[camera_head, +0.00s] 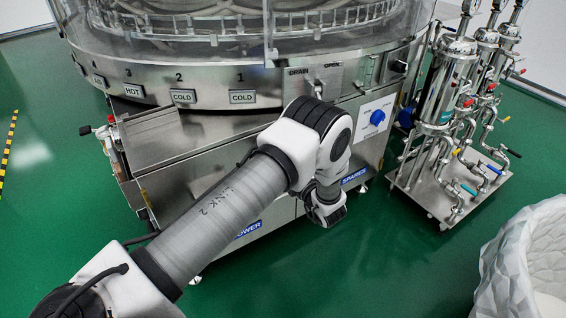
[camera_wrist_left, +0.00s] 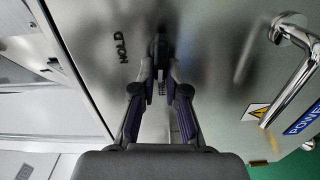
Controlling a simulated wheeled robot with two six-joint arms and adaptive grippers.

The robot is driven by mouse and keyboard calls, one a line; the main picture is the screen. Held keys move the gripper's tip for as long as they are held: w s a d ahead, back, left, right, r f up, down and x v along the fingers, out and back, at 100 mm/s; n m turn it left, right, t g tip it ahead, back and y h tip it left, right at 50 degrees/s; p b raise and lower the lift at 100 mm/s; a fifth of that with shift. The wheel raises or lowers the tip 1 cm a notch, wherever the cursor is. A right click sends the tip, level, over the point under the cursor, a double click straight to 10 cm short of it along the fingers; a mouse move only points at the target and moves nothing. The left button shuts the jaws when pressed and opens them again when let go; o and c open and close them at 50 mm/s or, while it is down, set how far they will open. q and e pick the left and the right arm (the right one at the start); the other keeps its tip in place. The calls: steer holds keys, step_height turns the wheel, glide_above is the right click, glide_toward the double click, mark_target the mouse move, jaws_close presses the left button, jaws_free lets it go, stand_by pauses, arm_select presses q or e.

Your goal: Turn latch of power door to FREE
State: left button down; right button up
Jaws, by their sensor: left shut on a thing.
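The power door is a brushed steel panel (camera_wrist_left: 215,60) that fills much of the left wrist view. A blue POWER label (camera_wrist_left: 302,120) is at its right. The dark latch (camera_wrist_left: 159,46) sits at the top middle, with black letters that seem to read HOLD (camera_wrist_left: 121,45) to its left. My left gripper (camera_wrist_left: 160,78) is shut on the latch, its two fingers on either side. The fingers hide part of the latch, so its exact turn is hard to tell. In the head view the POWER label (camera_head: 248,229) shows, but my left arm hides the latch and fingertips. My right gripper is not in view.
A bent metal handle (camera_wrist_left: 295,75) stands out from the door close to the gripper's right. A yellow warning label (camera_wrist_left: 256,112) is beside it. The washer (camera_head: 215,95) rises above. A pipe stand (camera_head: 450,150) and a white basket (camera_head: 525,255) are at the right.

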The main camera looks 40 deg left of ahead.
arm_select(q)
steer(key=c, duration=1.2)
jaws_free()
steer(key=shift+w, duration=0.1)
steer(key=shift+d, duration=0.1)
steer(key=v, duration=1.2)
